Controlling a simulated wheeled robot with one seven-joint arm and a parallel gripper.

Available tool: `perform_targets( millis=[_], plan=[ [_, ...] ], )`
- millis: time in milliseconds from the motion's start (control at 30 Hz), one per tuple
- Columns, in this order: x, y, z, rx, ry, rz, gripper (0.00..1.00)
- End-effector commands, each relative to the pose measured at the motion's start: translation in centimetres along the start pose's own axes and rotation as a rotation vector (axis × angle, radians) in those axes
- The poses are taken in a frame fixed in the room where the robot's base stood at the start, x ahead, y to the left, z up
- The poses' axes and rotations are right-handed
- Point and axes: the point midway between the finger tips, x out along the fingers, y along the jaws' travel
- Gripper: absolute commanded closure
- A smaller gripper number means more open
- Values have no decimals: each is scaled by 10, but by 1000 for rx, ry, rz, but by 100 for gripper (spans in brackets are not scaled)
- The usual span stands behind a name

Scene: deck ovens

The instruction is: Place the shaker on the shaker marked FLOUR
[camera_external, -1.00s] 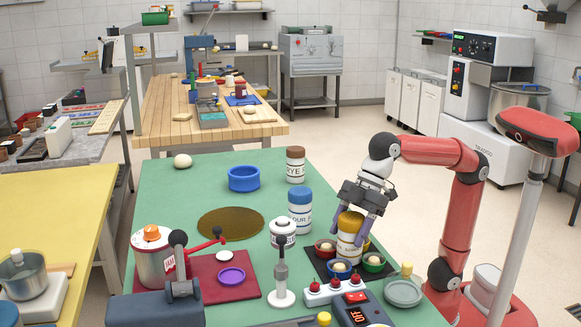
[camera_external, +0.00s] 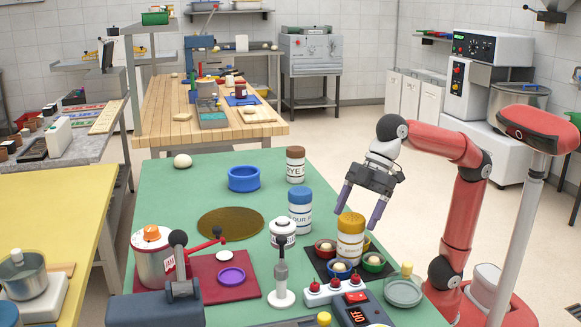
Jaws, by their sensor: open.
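A white shaker with a blue lid (camera_external: 300,211) stands upright on the green table; the part of its label that shows reads "OUR". A shaker with a yellow lid (camera_external: 350,240) stands upright among small bowls to its lower right, its foot partly hidden by them. A shaker with a brown lid (camera_external: 295,166), marked RYE, stands behind the blue-lidded one. My gripper (camera_external: 361,210) is open and empty. In the picture its fingers point down just above and beside the yellow lid, apart from the shaker as far as I can tell.
A dark tray (camera_external: 318,265) carries the small bowls. A control box (camera_external: 357,311) is in front. A blue ring (camera_external: 243,179) and a brown disc (camera_external: 231,224) lie further left.

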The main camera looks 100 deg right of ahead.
Motion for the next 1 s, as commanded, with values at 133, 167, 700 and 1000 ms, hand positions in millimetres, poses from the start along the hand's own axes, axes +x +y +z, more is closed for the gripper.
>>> perform_targets(
  millis=[133,167,700,1000],
  plan=[
    [-36,0,-2,-1,3,1,19],
    [-41,0,-2,-1,3,1,19],
    [-74,0,0,-1,0,1,15],
    [-75,0,-1,-1,0,0,15]
  ],
)
